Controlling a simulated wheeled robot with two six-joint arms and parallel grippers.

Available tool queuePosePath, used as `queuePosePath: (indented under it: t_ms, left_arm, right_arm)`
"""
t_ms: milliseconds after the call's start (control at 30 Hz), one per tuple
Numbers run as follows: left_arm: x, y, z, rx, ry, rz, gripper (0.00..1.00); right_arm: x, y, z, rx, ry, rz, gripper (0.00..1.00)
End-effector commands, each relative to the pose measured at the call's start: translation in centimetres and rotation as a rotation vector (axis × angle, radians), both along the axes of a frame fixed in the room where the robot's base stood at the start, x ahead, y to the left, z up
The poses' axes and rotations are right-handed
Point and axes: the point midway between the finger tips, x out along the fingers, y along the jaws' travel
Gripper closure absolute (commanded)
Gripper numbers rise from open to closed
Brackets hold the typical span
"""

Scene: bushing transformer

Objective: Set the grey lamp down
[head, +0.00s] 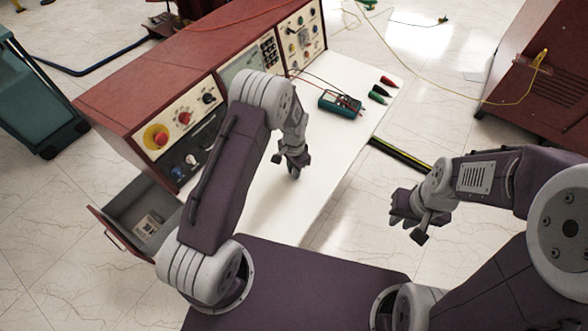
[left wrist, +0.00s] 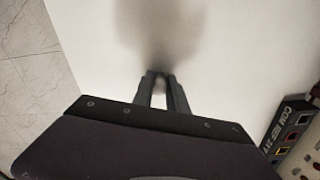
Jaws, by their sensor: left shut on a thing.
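My left gripper (head: 294,172) hangs over the white tabletop (head: 262,205) in front of the console. In the left wrist view its two fingers (left wrist: 160,84) are close together, with a small greyish thing, the grey lamp (left wrist: 160,88), between them. The lamp is mostly hidden by the fingers, and I cannot make it out in the head view. A soft shadow lies on the white surface beyond the fingertips. My right gripper (head: 402,218) is off to the right of the table, above the floor, with nothing visible in it; its finger gap is unclear.
The red console (head: 180,78) with knobs and an emergency stop (head: 160,138) runs along the table's back. A teal multimeter (head: 340,104) and red, green and black clips (head: 380,91) lie at the far end. A drawer (head: 125,222) stands open at the left. The near tabletop is clear.

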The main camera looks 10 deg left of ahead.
Motion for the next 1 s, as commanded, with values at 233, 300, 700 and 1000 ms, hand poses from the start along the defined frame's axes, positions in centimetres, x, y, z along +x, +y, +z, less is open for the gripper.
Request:
queuePosePath:
  t_ms: [233, 300, 700, 1000]
  left_arm:
    - [0.0, 0.0, -0.3, 0.000, 0.000, 0.000, 1.00]
    - [0.0, 0.0, -0.3, 0.000, 0.000, 0.000, 0.76]
    - [0.0, 0.0, 0.2, 0.000, -0.001, 0.000, 0.60]
    - [0.2, 0.0, 6.9, -0.001, -0.007, 0.000, 0.60]
  right_arm:
    - [0.0, 0.0, -0.3, 0.000, 0.000, 0.000, 0.80]
    - [0.0, 0.0, -0.3, 0.000, 0.000, 0.000, 0.80]
    - [0.0, 0.0, 0.1, 0.000, 0.000, 0.000, 0.80]
    - [0.0, 0.0, -0.1, 0.000, 0.000, 0.000, 0.80]
